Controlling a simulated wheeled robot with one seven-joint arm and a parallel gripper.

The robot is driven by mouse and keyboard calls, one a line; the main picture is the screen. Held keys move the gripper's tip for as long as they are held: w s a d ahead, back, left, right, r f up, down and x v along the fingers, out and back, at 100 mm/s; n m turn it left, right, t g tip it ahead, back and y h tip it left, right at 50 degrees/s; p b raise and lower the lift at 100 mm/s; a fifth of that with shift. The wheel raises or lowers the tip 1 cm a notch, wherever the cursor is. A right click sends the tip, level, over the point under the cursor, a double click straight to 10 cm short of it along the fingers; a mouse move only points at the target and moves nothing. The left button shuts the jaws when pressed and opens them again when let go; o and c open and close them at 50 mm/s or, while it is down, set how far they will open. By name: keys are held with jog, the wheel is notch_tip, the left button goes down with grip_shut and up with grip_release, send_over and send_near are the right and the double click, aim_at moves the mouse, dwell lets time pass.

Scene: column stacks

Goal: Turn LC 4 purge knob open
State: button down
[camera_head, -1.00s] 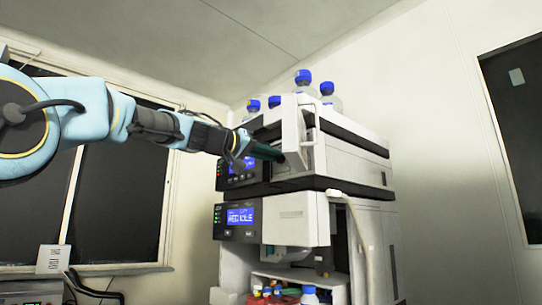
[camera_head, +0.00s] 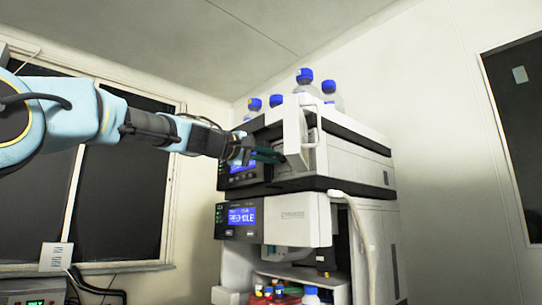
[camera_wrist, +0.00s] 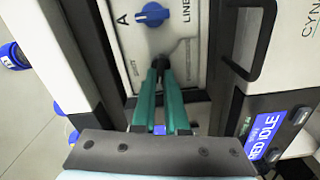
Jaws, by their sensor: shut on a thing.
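The LC stack (camera_head: 362,165) stands right of centre in the head view, with the front of its upper module open. My gripper (camera_head: 283,157) reaches into that opening from the left. In the wrist view, the green fingers of my gripper (camera_wrist: 160,66) converge on a small dark knob (camera_wrist: 161,60) on a white panel (camera_wrist: 182,58). They are shut on it and cover most of it. A blue knob (camera_wrist: 152,14) sits on the same panel beyond the fingertips, near the letters "A" and "LINE". The dark knob's own label and pointer cannot be read.
A white door panel (camera_head: 294,133) stands out beside my fingers. A black handle (camera_wrist: 262,45) is to their right in the wrist view. Blue-capped bottles (camera_head: 304,77) stand on top of the stack. A white hose (camera_head: 364,238) hangs down the front.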

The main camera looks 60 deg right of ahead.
jog(key=shift+n, duration=0.5)
jog(key=c, duration=0.9)
grip_release()
jog(key=shift+c, duration=0.2)
jog(key=shift+w+f, duration=0.1)
jog(key=b+v, duration=0.6)
jog(key=v, duration=0.4)
jog(key=shift+a, duration=0.4)
